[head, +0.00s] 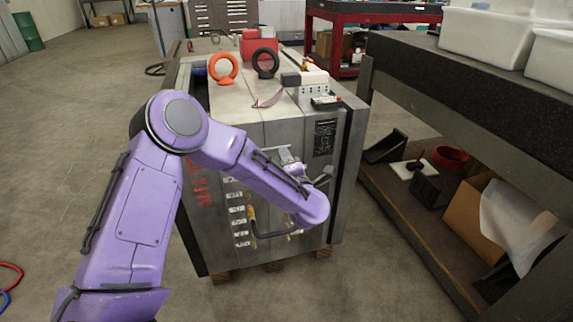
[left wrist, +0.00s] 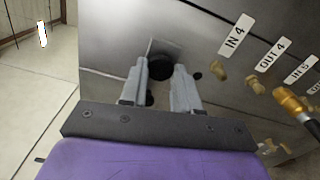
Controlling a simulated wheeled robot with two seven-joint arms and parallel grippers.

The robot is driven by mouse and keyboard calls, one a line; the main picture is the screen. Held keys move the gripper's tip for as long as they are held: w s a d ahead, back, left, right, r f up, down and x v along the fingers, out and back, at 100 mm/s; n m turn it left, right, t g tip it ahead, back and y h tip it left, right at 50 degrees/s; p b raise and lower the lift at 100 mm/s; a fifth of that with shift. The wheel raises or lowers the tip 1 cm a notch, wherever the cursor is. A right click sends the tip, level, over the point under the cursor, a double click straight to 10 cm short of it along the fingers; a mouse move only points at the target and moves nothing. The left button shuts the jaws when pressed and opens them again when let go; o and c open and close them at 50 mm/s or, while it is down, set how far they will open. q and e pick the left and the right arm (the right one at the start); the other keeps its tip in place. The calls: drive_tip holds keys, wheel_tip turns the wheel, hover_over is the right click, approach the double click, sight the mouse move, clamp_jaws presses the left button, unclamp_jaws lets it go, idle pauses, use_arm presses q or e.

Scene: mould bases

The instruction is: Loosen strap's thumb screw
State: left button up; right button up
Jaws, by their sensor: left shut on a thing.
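The grey steel mould base (head: 270,130) stands on wooden blocks in the middle of the head view. My left arm reaches across its near side. In the left wrist view my left gripper (left wrist: 160,84) points at a steel face, its two grey fingers either side of a dark round knob (left wrist: 161,68), which appears to be the strap's thumb screw. The fingers are shut on it. The strap itself is hard to make out. My right gripper is not in view.
Brass fittings and white labels run beside the gripper; a brass coupling (left wrist: 288,100) carries a dark hose. An orange ring (head: 223,68) and a black ring (head: 265,63) stand on top of the mould base. A workbench (head: 470,85) with white bins stands close on the right.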

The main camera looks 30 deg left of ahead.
use_arm(q)
drive_tip(key=shift+f+n+b, duration=0.1)
drive_tip(key=shift+n+b, duration=0.75)
drive_tip(key=shift+n, duration=1.05)
drive_tip(key=o, duration=1.1)
drive_tip(key=shift+c, duration=0.2)
drive_tip(key=v, duration=1)
drive_tip(key=shift+d+p, duration=0.2)
drive_tip(key=shift+p, duration=0.2)
drive_tip(key=shift+s, duration=0.1)
